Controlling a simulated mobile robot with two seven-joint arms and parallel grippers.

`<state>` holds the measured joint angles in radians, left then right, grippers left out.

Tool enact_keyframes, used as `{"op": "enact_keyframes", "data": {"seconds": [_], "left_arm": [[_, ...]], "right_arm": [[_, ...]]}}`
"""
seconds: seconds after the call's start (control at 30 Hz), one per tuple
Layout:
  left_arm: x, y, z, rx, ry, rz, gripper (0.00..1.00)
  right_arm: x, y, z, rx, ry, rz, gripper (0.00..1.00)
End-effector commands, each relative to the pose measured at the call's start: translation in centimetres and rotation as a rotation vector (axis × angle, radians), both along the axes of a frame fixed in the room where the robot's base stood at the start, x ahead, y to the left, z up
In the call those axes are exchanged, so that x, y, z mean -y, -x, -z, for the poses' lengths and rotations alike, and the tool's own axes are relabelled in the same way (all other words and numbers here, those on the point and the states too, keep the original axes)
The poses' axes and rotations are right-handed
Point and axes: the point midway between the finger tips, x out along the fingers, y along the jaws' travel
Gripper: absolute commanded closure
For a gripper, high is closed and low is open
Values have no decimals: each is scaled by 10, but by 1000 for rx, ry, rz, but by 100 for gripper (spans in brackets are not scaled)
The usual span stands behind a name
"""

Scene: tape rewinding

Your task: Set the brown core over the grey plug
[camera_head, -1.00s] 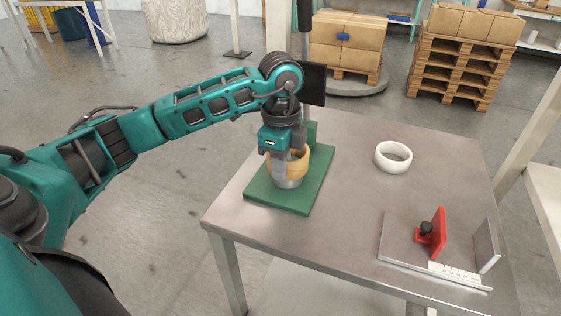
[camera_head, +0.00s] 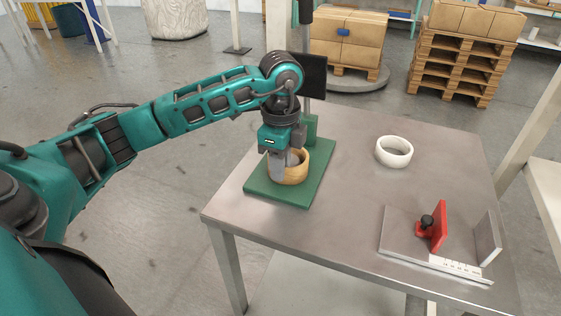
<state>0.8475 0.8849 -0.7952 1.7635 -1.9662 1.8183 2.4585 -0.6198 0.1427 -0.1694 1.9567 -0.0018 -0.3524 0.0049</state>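The brown core (camera_head: 298,175), a tan ring, sits low at the green base plate (camera_head: 300,197). It is around the grey plug (camera_head: 294,159), whose top shows inside the ring. My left gripper (camera_head: 279,168) points down at the core. One finger lies over the core's near left wall, and the other finger is mostly hidden. The gripper appears still closed on the core. My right gripper is not in view.
A white ring (camera_head: 393,152) lies on the grey metal table (camera_head: 350,190) to the right. A metal fixture with a red upright plate (camera_head: 439,226) and black knob stands at the front right. The table middle is clear.

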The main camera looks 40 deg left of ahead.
Motion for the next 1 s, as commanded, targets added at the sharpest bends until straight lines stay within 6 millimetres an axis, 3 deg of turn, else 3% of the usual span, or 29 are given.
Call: {"op": "enact_keyframes", "data": {"seconds": [0.57, 0.77, 1.0], "left_arm": [[-2, -6, -6, 27, 1, -10, 60], [-1, -6, -40, 27, 1, -8, 60], [0, -2, -95, 16, 0, -3, 60]], "right_arm": [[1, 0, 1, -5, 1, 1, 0], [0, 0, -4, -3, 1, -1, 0], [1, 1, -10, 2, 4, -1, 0]]}}
